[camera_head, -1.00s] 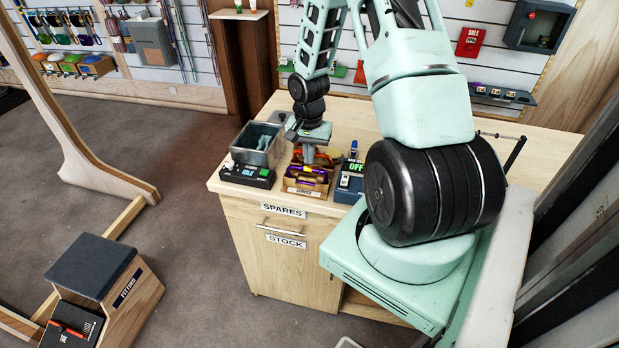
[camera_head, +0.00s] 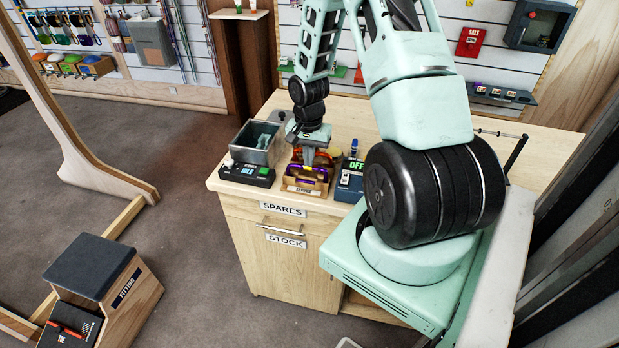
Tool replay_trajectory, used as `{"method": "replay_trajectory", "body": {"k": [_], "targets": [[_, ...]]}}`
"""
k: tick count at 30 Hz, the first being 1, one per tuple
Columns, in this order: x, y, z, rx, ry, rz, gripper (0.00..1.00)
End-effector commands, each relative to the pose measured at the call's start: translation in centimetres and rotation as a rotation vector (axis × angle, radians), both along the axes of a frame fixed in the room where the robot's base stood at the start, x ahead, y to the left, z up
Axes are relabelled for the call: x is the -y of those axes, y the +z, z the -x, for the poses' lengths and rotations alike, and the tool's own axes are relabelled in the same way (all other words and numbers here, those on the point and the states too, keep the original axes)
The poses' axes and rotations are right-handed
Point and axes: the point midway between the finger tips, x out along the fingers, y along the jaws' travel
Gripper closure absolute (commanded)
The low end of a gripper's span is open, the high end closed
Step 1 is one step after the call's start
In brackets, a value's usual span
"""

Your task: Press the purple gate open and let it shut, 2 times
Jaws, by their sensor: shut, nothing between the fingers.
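The wooden holder (camera_head: 305,190) stands on the counter with its label facing front. Orange and purple parts show in it; the purple piece (camera_head: 300,178) is at its front and is probably the purple gate, too small to tell whether it is open or shut. My gripper (camera_head: 309,160) points down into the holder from above, its fingers shut with nothing seen between them. The fingers are close to the purple and orange parts. I cannot tell whether they touch the gate, because the hand hides part of the holder.
A black device with a lit display (camera_head: 247,174) and a grey bin (camera_head: 257,142) stand left of the holder. A dark blue box marked OFF (camera_head: 350,180) stands close on the right.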

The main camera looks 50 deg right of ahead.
Motion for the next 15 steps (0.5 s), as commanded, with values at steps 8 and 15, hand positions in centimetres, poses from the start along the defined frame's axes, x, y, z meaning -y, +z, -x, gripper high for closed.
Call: {"method": "replay_trajectory", "body": {"k": [8,15], "targets": [[0.0,-1.0,0.0,0.0,0.0,0.0,1.0],[0.0,-1.1,0.0,0.0,0.0,-0.001,1.0]]}}
